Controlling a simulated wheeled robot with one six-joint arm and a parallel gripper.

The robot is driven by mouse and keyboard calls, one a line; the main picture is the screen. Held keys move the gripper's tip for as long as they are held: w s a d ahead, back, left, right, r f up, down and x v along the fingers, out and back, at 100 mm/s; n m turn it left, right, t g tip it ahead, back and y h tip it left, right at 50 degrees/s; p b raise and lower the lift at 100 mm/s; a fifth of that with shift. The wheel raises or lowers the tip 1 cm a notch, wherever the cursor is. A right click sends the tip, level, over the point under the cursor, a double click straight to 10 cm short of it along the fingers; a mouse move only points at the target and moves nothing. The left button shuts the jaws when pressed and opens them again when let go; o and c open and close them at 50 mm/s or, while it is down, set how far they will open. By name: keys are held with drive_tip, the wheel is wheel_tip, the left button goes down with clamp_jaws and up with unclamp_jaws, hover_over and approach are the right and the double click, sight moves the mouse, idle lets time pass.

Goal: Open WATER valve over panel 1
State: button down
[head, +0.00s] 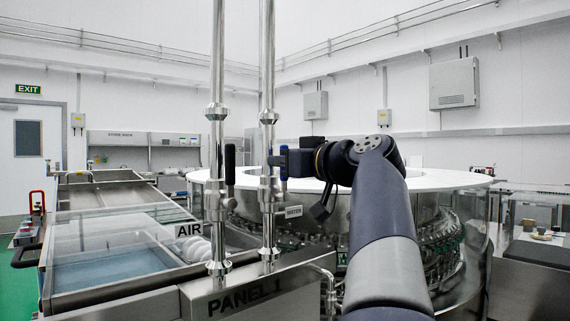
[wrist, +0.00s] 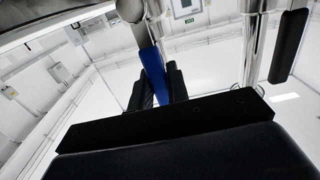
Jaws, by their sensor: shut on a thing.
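The WATER valve is on the right-hand steel pipe (head: 267,100) over panel 1 (head: 245,298), with a WATER sign (head: 293,212) beside it. Its blue handle (head: 284,169) stands roughly upright alongside the pipe. My gripper (head: 287,160) reaches in from the right and is shut on this handle. In the wrist view the blue handle (wrist: 151,70) runs down between the two dark fingers of my gripper (wrist: 160,86). The handle's lower part is hidden there by my gripper body.
The left-hand pipe (head: 217,90) carries the AIR valve with an upright black handle (head: 230,165), close left of the blue one. It also shows at right in the wrist view (wrist: 289,45). The round washer (head: 425,180) stands behind my arm.

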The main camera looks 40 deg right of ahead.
drive_tip(key=shift+f, duration=0.1)
drive_tip(key=c, duration=1.4)
unclamp_jaws()
drive_tip(key=shift+o, duration=0.2)
drive_tip(key=shift+s, duration=0.1)
drive_tip(key=s, duration=1)
drive_tip(key=shift+s+d, duration=0.3)
drive_tip(key=shift+d, duration=0.1)
drive_tip(key=shift+w, duration=0.1)
drive_tip(key=w, duration=0.7)
drive_tip(key=w+a, duration=0.1)
drive_tip(key=w, duration=0.2)
drive_tip(key=shift+w, duration=0.35)
drive_tip(key=shift+d, duration=0.1)
drive_tip(key=shift+s, duration=0.1)
